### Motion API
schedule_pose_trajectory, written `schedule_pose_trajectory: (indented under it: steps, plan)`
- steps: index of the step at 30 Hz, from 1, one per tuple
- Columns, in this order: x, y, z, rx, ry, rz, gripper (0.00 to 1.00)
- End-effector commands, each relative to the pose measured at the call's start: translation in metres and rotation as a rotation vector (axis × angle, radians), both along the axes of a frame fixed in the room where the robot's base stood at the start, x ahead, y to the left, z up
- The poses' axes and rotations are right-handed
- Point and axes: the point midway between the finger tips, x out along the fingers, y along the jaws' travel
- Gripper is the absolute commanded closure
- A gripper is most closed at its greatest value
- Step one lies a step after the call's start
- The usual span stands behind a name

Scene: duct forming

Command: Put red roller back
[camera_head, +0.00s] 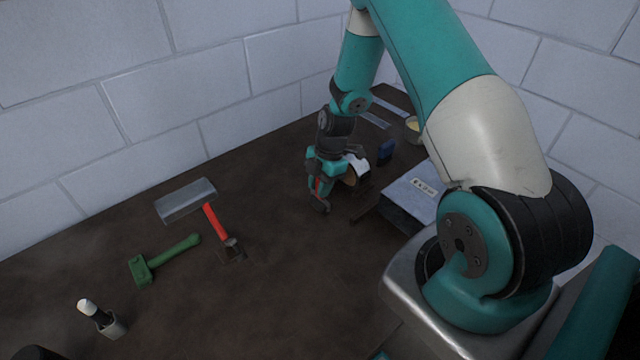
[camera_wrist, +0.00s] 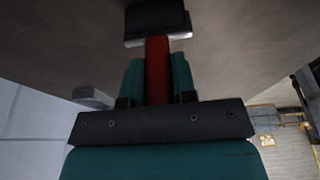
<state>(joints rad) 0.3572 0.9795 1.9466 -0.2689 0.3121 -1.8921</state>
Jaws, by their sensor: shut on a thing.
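My gripper (camera_head: 318,182) is above the table near its middle. In the wrist view, my gripper (camera_wrist: 158,78) has its teal fingers closed on the two sides of the red handle of the roller (camera_wrist: 157,65). The dark roller head (camera_wrist: 157,20), with a bright metal edge, sticks out beyond the fingertips. In the head view, a little of the red handle (camera_head: 317,184) shows between the fingers, with the dark end (camera_head: 320,206) below. Whether that end touches the table, I cannot tell.

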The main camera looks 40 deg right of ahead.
Motion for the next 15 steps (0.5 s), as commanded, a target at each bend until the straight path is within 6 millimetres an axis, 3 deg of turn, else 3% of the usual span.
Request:
schedule_pose_trajectory:
  steps: [3,4,6,15]
  plan:
    - [0.0,0.0001,-0.0043,0.0,0.0,0.0,1.0]
    - [-0.0001,0.0,-0.0027,0.0,0.0,0.0,0.68]
    - [-0.0001,0.0001,-0.0023,0.0,0.0,0.0,0.52]
    - [-0.0001,0.0001,-0.0007,0.001,0.001,-0.001,0.49]
